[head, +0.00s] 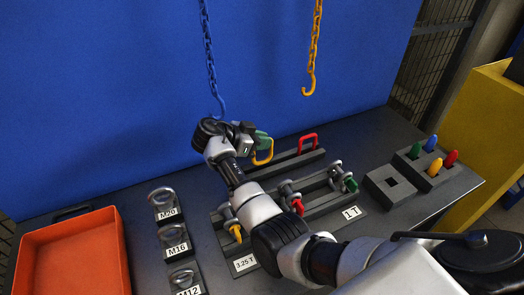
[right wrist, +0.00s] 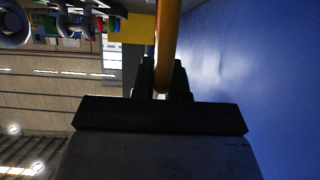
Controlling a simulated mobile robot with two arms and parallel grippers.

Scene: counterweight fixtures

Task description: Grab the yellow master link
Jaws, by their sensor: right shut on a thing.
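The yellow master link (head: 264,156) is a rounded loop at my right gripper (head: 256,143), above the left end of the dark link rack (head: 290,160). In the right wrist view, its yellow-orange bar (right wrist: 168,35) runs between the two dark fingers of the right gripper (right wrist: 161,82), which is shut on it. I cannot tell whether the link's lower end touches the rack. A red master link (head: 309,140) stands upright in the rack to the right. A green part (head: 262,137) shows beside the fingers, mostly hidden. My left gripper is not in view.
A blue chain hook (head: 217,106) and a yellow chain hook (head: 309,88) hang behind. Shackles (head: 335,175) sit in front on labelled racks. Eyebolts (head: 165,203) and an orange tray (head: 70,255) are left. Coloured pegs (head: 434,165) stand right.

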